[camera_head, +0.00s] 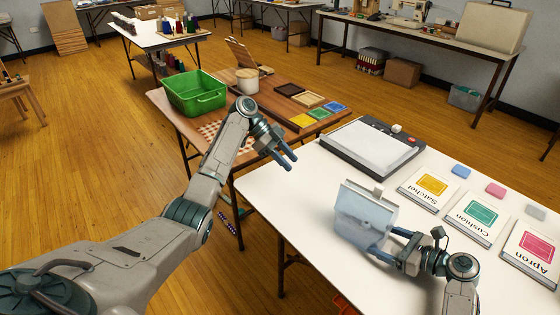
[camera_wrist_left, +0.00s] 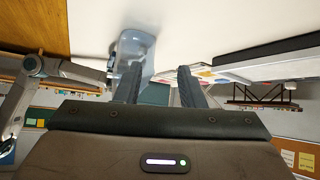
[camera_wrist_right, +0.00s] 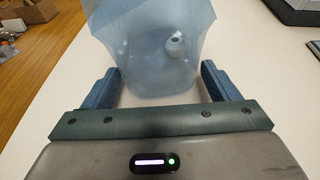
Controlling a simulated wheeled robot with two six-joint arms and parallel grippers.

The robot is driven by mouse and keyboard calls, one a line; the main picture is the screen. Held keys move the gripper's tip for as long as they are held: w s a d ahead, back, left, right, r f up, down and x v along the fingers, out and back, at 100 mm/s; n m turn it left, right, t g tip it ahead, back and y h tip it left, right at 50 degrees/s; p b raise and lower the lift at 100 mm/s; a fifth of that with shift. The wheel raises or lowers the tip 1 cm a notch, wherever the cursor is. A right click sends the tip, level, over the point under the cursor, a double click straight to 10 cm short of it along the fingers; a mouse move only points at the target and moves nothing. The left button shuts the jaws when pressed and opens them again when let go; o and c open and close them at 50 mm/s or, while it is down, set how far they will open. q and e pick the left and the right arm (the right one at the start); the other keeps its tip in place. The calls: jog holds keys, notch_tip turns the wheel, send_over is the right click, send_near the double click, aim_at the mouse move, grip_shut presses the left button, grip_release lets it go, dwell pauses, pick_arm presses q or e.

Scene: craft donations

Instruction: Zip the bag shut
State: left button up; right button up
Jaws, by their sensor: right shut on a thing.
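The bag (camera_head: 365,218) is translucent pale blue and stands up over the white table, with a small pale tab (camera_head: 378,190) at its top edge. I cannot tell how far its top is closed. My right gripper (camera_head: 388,243) is shut on the lower part of the bag. In the right wrist view the bag (camera_wrist_right: 155,50) rises between the two fingers. My left gripper (camera_head: 288,160) is open and empty, up and left of the bag, apart from it. The bag also shows in the left wrist view (camera_wrist_left: 136,48), beyond the fingers.
A black-framed board with a white surface (camera_head: 372,148) lies behind the bag on the white table (camera_head: 290,205). Satchel (camera_head: 430,188), Cushion (camera_head: 478,217) and Apron (camera_head: 530,250) cards lie to the right. A brown table with a green bin (camera_head: 195,95) stands back left.

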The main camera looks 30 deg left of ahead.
pick_arm(q)
jog(key=shift+a+f+n+y, duration=0.15)
jog(key=shift+a+f+y, duration=0.1)
jog(key=shift+a+f, duration=0.25)
jog(key=shift+a+f+n+y, duration=0.15)
jog(key=shift+a+f+y, duration=0.15)
jog(key=shift+a, duration=0.4)
jog(key=shift+c, duration=1.3)
jog(key=n+g+h, duration=0.4)
jog(key=n+h, duration=0.1)
jog(key=n, duration=2.6)
send_near(377, 185)
jog(key=x, duration=1.1)
grip_shut()
